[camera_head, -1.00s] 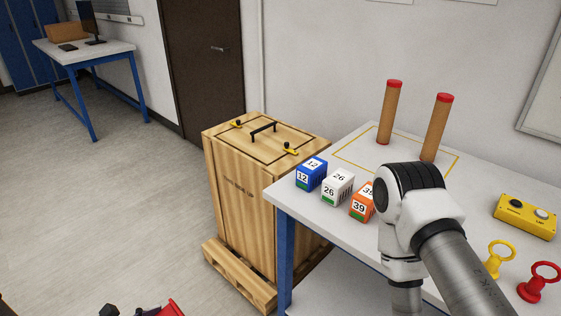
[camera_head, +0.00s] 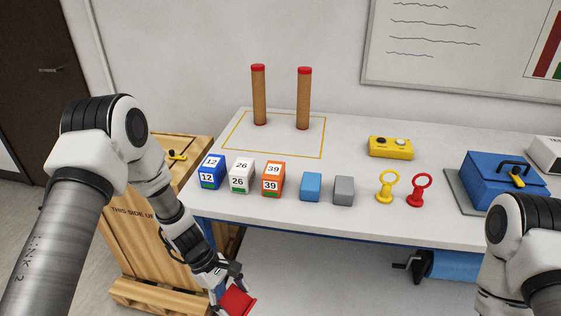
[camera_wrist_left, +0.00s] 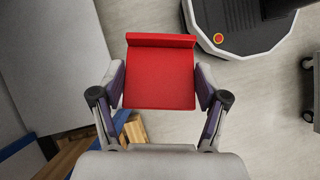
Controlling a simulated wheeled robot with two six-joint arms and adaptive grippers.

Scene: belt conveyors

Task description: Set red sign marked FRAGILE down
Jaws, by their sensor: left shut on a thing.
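The red sign (camera_head: 238,300) is at the bottom of the head view, below the table's front edge and partly cut off. My left gripper (camera_head: 227,283) is shut on it. In the left wrist view the sign (camera_wrist_left: 160,80) is a flat red plate with a raised lip along its far edge, held between the two fingers. No lettering shows on the visible face. It hangs over the floor, apart from the table. My right arm shows at the right edge, but its gripper is out of view.
The white table (camera_head: 270,220) holds numbered blue, white and orange boxes (camera_head: 273,180), plain blocks (camera_head: 343,190), two ring-topped pegs (camera_head: 387,188), a yellow button box (camera_head: 390,147) and a blue case (camera_head: 500,182). A yellow-outlined area (camera_head: 235,138) has clear room before two posts (camera_head: 303,98). A wooden crate (camera_head: 145,235) stands left.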

